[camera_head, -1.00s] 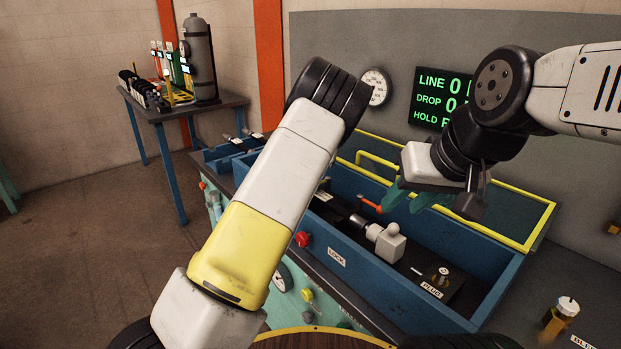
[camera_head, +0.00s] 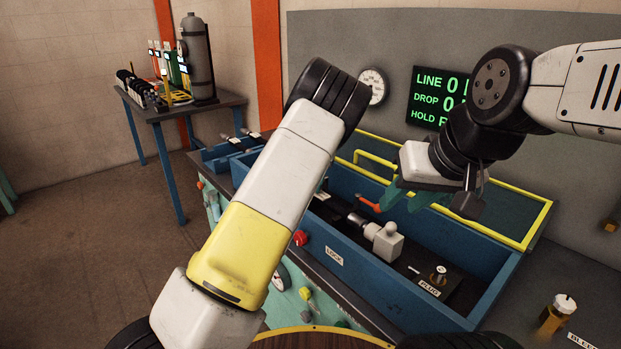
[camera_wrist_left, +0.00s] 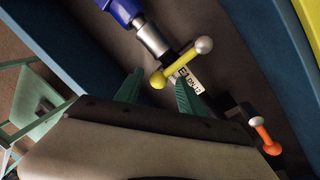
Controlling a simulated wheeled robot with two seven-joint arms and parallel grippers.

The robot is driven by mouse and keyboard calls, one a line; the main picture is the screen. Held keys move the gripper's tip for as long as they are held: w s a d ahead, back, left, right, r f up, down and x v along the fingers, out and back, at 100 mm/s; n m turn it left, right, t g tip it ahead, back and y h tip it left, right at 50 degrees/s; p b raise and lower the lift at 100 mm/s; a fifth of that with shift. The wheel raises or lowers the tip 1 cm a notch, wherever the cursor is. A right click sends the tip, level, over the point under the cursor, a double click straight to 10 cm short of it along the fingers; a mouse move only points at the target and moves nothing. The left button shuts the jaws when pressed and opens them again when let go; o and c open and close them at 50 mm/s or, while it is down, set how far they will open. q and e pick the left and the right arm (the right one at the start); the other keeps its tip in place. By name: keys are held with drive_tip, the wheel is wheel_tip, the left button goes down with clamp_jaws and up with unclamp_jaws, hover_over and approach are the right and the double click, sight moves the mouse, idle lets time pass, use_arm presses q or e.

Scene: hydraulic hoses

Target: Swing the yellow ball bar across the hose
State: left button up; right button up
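The yellow ball bar (camera_wrist_left: 180,64) shows in the left wrist view, with a yellow ball at one end and a silver ball at the other. It lies slanted just past the silver end fitting (camera_wrist_left: 150,38) of the blue hose (camera_wrist_left: 124,10).
An orange-tipped handle (camera_wrist_left: 264,135) sits to the right in the left wrist view. In the head view, a pale block with a knob (camera_head: 386,240) and a plug post (camera_head: 439,275) stand in the trough. A yellow rail (camera_head: 500,236) runs behind. A red button (camera_head: 299,238) is on the front.

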use_arm(q)
drive_tip(key=shift+r, duration=0.1)
wheel_tip(320, 180, up, 8)
drive_tip(key=d, duration=0.1)
drive_tip(key=shift+s+d+f, duration=0.2)
drive_tip(key=shift+d+f, duration=0.05)
